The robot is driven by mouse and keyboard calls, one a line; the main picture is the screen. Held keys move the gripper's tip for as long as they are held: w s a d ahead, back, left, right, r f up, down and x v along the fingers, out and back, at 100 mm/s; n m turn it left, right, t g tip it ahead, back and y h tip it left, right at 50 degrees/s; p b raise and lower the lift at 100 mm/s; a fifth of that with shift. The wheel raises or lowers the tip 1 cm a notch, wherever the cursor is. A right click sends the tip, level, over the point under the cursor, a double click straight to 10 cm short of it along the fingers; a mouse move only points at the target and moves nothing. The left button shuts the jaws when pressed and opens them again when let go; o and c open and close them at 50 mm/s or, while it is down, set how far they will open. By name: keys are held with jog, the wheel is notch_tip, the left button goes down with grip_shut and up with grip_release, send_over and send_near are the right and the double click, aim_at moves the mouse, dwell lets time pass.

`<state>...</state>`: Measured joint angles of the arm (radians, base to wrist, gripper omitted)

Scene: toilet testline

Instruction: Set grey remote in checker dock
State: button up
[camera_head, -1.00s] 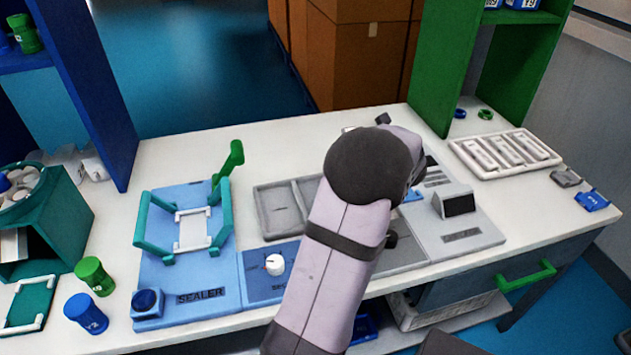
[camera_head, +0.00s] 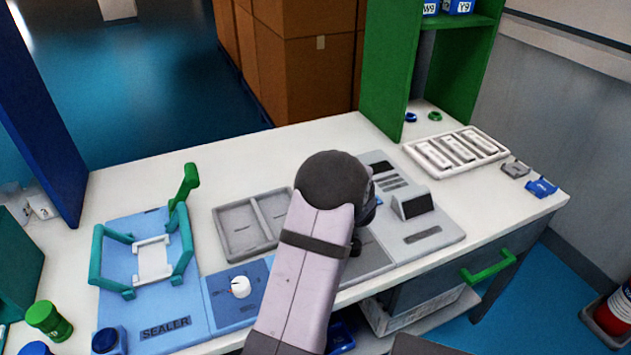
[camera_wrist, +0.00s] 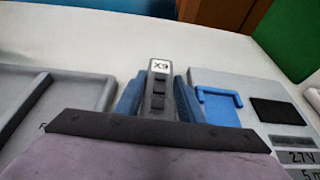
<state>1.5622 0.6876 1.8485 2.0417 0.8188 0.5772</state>
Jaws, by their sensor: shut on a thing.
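In the wrist view a grey remote (camera_wrist: 159,86) with an X9 label and dark buttons stands between the two blue fingers of my gripper (camera_wrist: 158,98). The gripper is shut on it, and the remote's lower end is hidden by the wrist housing. The blue checker dock (camera_wrist: 219,104), an open-topped bracket on a grey plate, is just right of the gripper and apart from the remote. In the head view the grey checker (camera_head: 427,234) with its dark screen stands right of my arm.
A grey divided tray (camera_head: 241,229) is left of the arm. The blue sealer (camera_head: 165,322) with its teal frame is farther left. A white slotted rack (camera_head: 455,152), a grey piece (camera_head: 516,169) and a blue piece (camera_head: 541,187) are at the right. Bare table lies behind the tray.

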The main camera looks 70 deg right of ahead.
jog(key=shift+f, duration=0.25)
jog(key=o, duration=1.2)
jog(key=shift+r, duration=0.2)
jog(key=shift+o, duration=0.5)
jog(key=b+v, duration=0.1)
jog(key=v, duration=1.1)
